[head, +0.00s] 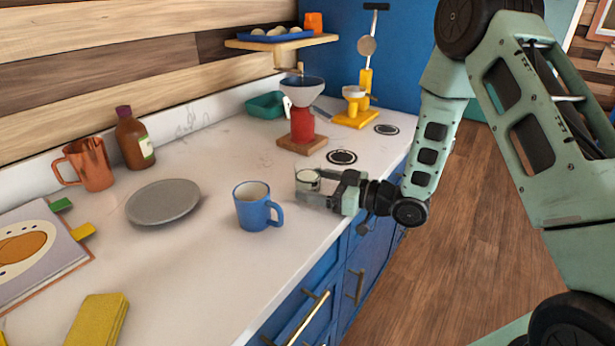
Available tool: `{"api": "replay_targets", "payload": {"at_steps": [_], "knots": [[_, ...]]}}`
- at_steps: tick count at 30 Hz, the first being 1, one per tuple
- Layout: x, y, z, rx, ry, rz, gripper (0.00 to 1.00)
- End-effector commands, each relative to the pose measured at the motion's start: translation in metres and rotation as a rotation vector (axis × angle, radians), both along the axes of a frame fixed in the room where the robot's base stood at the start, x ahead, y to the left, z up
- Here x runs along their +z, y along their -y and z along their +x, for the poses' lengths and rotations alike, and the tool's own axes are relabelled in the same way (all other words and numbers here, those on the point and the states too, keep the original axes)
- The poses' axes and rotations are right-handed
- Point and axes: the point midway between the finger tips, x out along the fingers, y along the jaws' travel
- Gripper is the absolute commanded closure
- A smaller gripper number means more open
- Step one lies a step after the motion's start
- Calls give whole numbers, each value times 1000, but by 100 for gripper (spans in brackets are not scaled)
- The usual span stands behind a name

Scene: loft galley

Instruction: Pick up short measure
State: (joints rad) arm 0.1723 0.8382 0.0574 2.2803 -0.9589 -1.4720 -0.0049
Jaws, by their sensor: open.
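A small, short metal cup with a pale top (307,177), which looks like the short measure, stands on the white counter just right of the blue mug. My gripper (314,187) is low over the counter, reaching in from the right, and is open. Its fingers are at the small cup, with one finger in front of it and hiding its lower part. I cannot tell whether either finger touches it.
A blue mug (257,207) stands close left of my gripper. A grey plate (163,202), copper jug (88,165) and brown bottle (134,138) are farther left. A red grinder-like stand with a funnel (302,122) is behind. The counter's front edge (290,262) runs nearby.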

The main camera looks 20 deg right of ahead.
Motion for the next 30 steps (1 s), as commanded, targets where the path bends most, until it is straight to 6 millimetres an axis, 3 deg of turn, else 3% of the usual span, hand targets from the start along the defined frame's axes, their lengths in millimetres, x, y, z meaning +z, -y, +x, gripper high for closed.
{"api": "replay_targets", "payload": {"at_steps": [5,11,12,30], "knots": [[0,0,0,0,0,0,22],[0,0,0,0,0,0,72],[0,0,0,0,0,0,74],[8,0,0,0,1,0,75]]}}
